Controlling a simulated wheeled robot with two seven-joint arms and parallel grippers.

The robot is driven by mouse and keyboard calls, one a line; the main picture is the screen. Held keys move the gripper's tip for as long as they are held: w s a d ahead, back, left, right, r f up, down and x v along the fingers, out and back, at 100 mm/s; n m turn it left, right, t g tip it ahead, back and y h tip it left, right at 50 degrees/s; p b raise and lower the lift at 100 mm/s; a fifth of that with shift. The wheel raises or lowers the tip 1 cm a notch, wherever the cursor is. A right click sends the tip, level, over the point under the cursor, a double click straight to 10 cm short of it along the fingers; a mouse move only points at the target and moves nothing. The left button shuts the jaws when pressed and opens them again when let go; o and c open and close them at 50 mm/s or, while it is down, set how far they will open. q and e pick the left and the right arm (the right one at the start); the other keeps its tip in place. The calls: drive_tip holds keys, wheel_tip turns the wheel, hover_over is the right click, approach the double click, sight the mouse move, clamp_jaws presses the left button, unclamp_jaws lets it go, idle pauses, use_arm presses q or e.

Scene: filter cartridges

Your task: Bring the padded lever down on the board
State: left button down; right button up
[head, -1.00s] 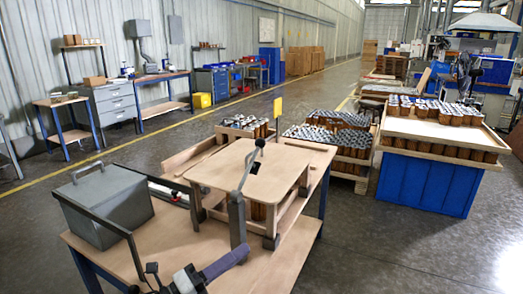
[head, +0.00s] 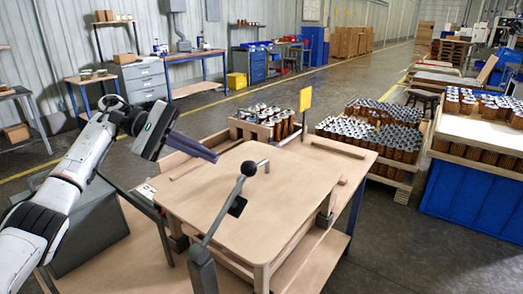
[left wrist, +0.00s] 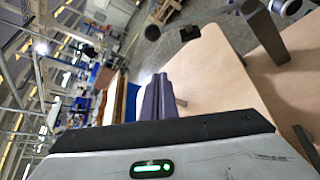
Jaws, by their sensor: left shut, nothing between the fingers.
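The padded lever (head: 221,214) rises at a slant from a dark grey post (head: 202,268) at the board's front edge. It has a black ball knob (head: 249,168) at its top and a dark pad (head: 237,206) on its side. The lever is raised, over the tan board (head: 190,200) in the head view. My left gripper (head: 214,157) is shut and empty, its purple-grey fingers pointing right over the board's far left side, left of the knob. The fingers also show in the left wrist view (left wrist: 157,97). My right gripper is out of view.
A grey lidded box (head: 85,235) stands left of the board, partly behind my left arm. A crate of cartridges (head: 270,120) and a yellow sign (head: 305,98) are behind the board. More cartridge crates (head: 370,140) stand to the right.

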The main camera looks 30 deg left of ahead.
use_arm(q)
drive_tip(key=d+p, duration=0.4)
drive_tip(key=d, duration=0.5)
drive_tip(key=shift+d+f+p, duration=0.25)
drive_tip(key=shift+p, duration=0.1)
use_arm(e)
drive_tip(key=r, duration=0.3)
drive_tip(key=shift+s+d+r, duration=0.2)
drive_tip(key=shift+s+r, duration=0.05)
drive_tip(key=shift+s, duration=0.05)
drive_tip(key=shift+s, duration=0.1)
